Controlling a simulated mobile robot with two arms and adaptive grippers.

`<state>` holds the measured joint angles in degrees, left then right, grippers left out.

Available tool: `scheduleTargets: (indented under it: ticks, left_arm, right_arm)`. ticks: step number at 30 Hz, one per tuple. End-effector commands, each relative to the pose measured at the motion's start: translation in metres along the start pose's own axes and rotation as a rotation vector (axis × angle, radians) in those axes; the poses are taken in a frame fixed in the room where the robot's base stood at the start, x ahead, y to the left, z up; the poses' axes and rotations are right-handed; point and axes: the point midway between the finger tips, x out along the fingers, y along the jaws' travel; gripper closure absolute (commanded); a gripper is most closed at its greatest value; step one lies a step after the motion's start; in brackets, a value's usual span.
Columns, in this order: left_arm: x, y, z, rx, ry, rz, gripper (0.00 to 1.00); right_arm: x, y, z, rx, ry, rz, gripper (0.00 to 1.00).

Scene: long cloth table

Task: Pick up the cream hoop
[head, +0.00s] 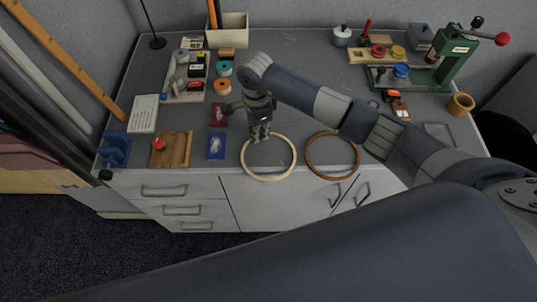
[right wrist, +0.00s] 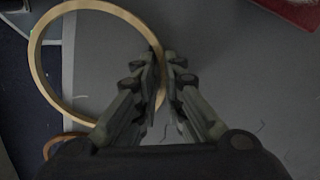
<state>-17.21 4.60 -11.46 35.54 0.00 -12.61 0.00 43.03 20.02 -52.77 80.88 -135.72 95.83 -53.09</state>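The cream hoop (head: 247,171) lies at the table's front edge, its near part reaching past the edge in the head view. In the right wrist view the hoop (right wrist: 37,62) fills the upper left, and its right side passes between my fingers. My right gripper (head: 260,137) points down at the hoop's far left rim. In the right wrist view the gripper (right wrist: 161,62) has its fingers close together on the rim. I cannot tell whether the hoop is clear of the table top. My left gripper is not in view.
A brown hoop (head: 309,163) lies just right of the cream one, also at the front edge. A blue packet (head: 216,146) and a wooden board (head: 183,149) lie to the left. A green press (head: 447,62) stands at the back right. Drawers (head: 177,191) are below the edge.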

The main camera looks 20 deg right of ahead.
Motion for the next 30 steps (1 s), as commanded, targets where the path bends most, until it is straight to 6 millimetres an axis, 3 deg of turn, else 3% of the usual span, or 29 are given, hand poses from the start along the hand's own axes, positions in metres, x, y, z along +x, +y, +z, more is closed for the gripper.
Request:
scheduleTargets:
  ticks: [17,23,30]
  left_arm:
    - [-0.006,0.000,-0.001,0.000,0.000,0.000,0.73]
    - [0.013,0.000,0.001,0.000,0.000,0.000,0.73]
    - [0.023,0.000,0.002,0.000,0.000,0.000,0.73]
  right_arm:
    - [-0.004,0.001,0.000,0.001,-0.001,0.001,1.00]
    - [-0.032,-0.002,-0.001,-0.002,0.002,-0.007,1.00]
    - [-0.038,0.043,0.017,-0.006,0.000,0.000,1.00]
